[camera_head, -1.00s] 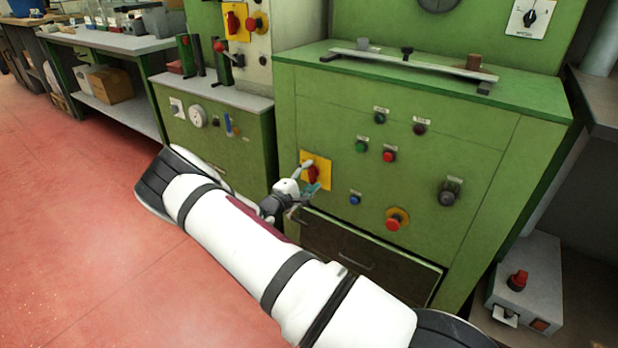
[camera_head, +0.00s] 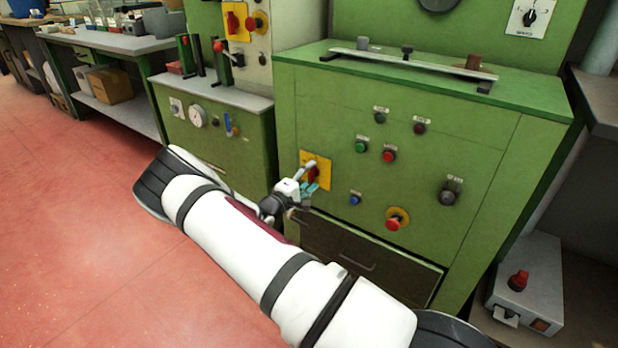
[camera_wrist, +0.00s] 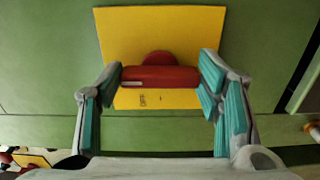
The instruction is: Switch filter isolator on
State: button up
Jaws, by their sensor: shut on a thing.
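The isolator switch has a red handle (camera_wrist: 160,78) on a square yellow plate (camera_wrist: 205,22), set in the green cabinet front. In the wrist view the handle lies crosswise, reaching from one finger to the other. My gripper (camera_wrist: 162,74) is shut on the handle's two ends, with teal pads on its fingers.
Green, red and blue buttons and a yellow-ringed red stop button (camera_head: 397,218) sit to the right on the same panel. A drawer (camera_head: 370,262) is below. Another yellow plate with a red switch (camera_head: 233,22) is on the rear panel. Red floor (camera_head: 80,230) is open at left.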

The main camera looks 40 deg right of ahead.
jog(key=o, duration=1.2)
jog(key=shift+a, duration=0.1)
jog(key=shift+c, duration=0.2)
jog(key=v, duration=1.2)
